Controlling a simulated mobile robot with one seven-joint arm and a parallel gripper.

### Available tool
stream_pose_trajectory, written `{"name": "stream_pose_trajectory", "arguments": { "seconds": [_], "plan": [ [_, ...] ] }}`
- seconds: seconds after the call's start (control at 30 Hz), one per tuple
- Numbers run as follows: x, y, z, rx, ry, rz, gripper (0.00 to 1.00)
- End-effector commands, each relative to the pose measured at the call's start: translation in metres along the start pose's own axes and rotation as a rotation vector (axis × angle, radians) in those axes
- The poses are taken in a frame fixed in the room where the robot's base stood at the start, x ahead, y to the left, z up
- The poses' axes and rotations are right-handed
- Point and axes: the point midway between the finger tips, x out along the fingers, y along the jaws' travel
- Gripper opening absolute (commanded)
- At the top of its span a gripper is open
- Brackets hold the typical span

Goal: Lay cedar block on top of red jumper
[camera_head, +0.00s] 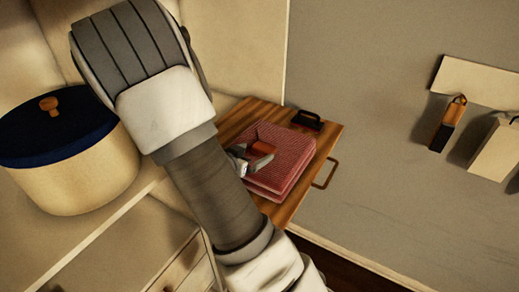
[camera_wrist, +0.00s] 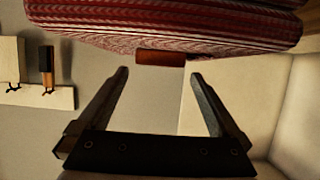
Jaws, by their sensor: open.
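The red jumper (camera_head: 287,160) lies folded in a thick striped stack on a wooden board. The cedar block (camera_head: 262,148), a small orange-brown piece, rests on top of it, partly hidden by my gripper in the head view. The wrist view is upside down; there the jumper (camera_wrist: 165,22) fills the top and the block (camera_wrist: 160,57) shows against its edge. My gripper (camera_wrist: 158,75) is open, its two fingers apart, with the block just beyond the fingertips and no finger visibly touching it. In the head view my gripper (camera_head: 239,158) is small and partly covered by my arm.
The wooden board (camera_head: 239,119) has a ring handle (camera_head: 326,173) at its right and a black handled item (camera_head: 305,120) at the back. A cream pot with a dark blue lid (camera_head: 50,127) stands left. Things hang from a wall rack (camera_head: 475,80) at right.

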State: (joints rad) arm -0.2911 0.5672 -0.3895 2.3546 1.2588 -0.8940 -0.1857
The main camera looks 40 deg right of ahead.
Motion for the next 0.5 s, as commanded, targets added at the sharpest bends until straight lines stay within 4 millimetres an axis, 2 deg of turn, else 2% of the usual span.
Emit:
{"name": "stream_pose_trajectory", "arguments": {
  "seconds": [0.03,0.2,0.33,0.5],
  "plan": [
    [-0.014,-0.002,-0.001,0.0,-0.002,-0.007,1.0],
    [-0.049,-0.001,-0.001,-0.001,-0.001,-0.005,1.0],
    [-0.067,-0.001,-0.001,-0.001,0.0,-0.004,1.0],
    [-0.079,0.0,0.0,-0.001,-0.001,-0.001,1.0]
  ]
}}
